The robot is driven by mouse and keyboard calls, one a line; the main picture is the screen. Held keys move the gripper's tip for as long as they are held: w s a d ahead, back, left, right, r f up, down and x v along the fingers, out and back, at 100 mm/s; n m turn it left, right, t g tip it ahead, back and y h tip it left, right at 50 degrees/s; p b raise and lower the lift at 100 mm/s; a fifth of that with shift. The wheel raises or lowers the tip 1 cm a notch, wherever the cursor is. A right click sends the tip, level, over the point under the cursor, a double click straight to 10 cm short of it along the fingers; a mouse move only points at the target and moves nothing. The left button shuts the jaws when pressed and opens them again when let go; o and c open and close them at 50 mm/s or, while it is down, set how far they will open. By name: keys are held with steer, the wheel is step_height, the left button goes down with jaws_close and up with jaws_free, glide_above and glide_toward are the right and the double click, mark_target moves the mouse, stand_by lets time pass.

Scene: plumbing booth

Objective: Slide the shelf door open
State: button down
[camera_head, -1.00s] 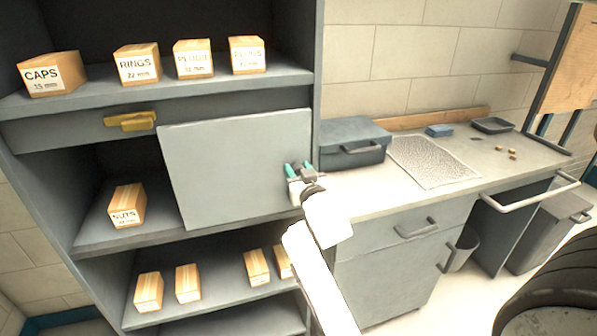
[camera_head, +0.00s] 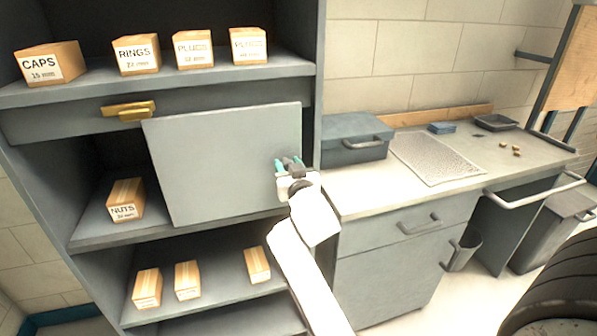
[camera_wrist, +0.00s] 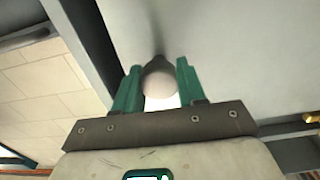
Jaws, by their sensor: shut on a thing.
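The shelf door (camera_head: 222,165) is a flat grey panel across the middle bay of the shelf unit. My gripper hides the knob in the head view.
A nuts box (camera_head: 126,200) stands in the bay left of the door. A yellow handle (camera_head: 129,111) sits on the rail above. Several boxes stand on the shelves above and below. A worktop with a toolbox (camera_head: 355,140) lies right of the unit's side wall (camera_head: 320,80).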

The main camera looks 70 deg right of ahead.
mark_target(182, 175)
steer(key=w+a+b, duration=0.4)
steer(key=w+a, duration=0.1)
steer(key=w, duration=0.1)
steer(key=w+a+b, duration=0.4)
steer(key=w+a, duration=0.1)
steer(key=w, duration=0.1)
steer(key=w+a+b, duration=0.5)
steer(key=w+a, duration=0.1)
steer(key=shift+w, duration=0.25)
steer(key=shift+w+a, duration=0.45)
steer(key=shift+w, duration=0.1)
steer(key=shift+r, duration=0.1)
steer(key=c, duration=0.7)
jaws_free()
steer(key=shift+d, duration=0.1)
steer(key=v, duration=1)
steer(key=shift+s+a+b, duration=0.25)
steer(key=shift+s+b, duration=0.05)
steer(key=shift+s, duration=0.05)
